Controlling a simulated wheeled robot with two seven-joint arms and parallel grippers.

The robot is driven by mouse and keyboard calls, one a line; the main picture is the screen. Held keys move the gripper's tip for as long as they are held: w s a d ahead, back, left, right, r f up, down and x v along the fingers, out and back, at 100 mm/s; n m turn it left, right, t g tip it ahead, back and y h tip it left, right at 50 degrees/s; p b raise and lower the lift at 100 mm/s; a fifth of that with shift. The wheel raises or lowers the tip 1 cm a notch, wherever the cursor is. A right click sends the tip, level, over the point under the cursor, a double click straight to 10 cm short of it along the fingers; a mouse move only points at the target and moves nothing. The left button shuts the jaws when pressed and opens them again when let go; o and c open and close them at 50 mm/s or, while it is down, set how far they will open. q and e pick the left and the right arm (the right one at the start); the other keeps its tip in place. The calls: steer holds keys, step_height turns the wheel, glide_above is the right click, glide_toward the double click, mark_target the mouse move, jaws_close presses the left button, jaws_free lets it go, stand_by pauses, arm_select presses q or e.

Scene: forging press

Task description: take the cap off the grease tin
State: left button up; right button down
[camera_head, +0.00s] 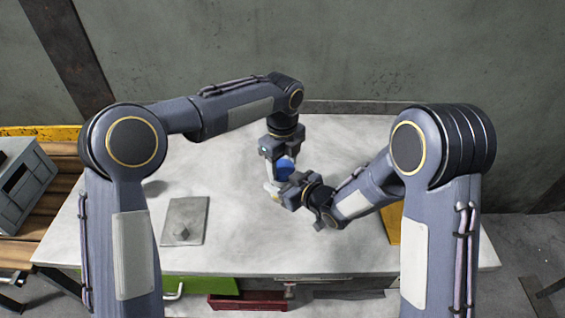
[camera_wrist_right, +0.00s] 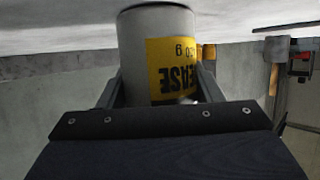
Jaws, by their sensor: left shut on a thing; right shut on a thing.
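The grease tin (camera_wrist_right: 130,50) is a pale cylinder with a yellow label, upside down in the right wrist view. My right gripper (camera_wrist_right: 158,88) is shut around its sides, one finger on each side. In the head view my right gripper (camera_head: 281,191) comes in from the right above the table. A blue cap (camera_head: 285,164) shows just above it, at the jaws of my left gripper (camera_head: 279,166), which points down and is shut on it. The grippers hide most of the tin there. I cannot tell whether cap and tin still touch.
The white table (camera_head: 230,240) is largely clear. A grey plate with a small knob (camera_head: 184,220) lies at the left. A yellow item (camera_head: 394,226) lies at the right, partly behind my arm.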

arm_select(q)
steer(key=n, duration=0.6)
steer(key=shift+n, duration=0.4)
steer(key=o, duration=1.1)
steer(key=shift+r, duration=0.1)
